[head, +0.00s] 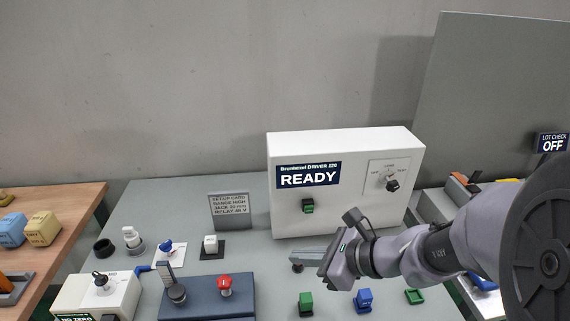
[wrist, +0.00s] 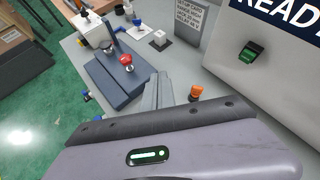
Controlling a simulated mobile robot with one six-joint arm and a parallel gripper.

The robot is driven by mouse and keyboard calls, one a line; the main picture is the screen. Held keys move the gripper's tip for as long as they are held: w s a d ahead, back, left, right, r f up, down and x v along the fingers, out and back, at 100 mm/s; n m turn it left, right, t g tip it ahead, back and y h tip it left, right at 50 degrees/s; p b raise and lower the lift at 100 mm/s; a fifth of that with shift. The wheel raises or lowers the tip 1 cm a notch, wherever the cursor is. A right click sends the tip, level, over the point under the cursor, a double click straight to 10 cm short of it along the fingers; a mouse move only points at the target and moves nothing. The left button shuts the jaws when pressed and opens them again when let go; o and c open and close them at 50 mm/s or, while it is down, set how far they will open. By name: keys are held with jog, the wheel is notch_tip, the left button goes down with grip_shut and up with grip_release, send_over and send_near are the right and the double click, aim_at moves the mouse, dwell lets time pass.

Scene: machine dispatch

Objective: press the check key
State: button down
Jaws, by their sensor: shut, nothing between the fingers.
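No key in view carries a readable "check" label. A sign reading "LOT CHECK OFF" (head: 553,142) stands at the far right. My gripper (head: 292,257) is shut and empty, its fingers low over the bench in front of the white driver box (head: 395,150), whose display reads READY. In the wrist view my fingertips (wrist: 160,76) are just left of a small orange knob (wrist: 197,90) on a dark base; I cannot tell whether they touch. In the head view the fingers hide most of this knob. A green rocker (head: 307,206) is on the box front, also in the wrist view (wrist: 251,52).
A blue-grey block (head: 204,296) with a red mushroom button (head: 225,284) lies left of my gripper. A white key (head: 210,243) on a black plate stands behind it. Green (head: 305,301) and blue (head: 364,298) pieces are in front. A set-up card (head: 229,204) stands behind.

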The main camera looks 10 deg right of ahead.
aim_at(309, 209)
jog(key=w+d+f+m+t+h, duration=0.1)
jog(key=w+d+f+m+t, duration=0.1)
jog(key=w+d+f+m, duration=0.2)
jog(key=w+d+m, duration=0.1)
jog(key=d+m, duration=0.1)
jog(key=shift+m+t, duration=0.4)
jog(key=w+p, duration=0.1)
jog(key=w, duration=0.7)
jog(key=shift+w+p, duration=0.3)
jog(key=shift+w, duration=0.05)
jog(key=shift+w, duration=0.15)
dwell(1.3)
jog(key=shift+w, duration=0.3)
jog(key=shift+w+r, duration=0.1)
jog(key=shift+w, duration=0.4)
dwell(0.5)
jog(key=shift+s, duration=0.95)
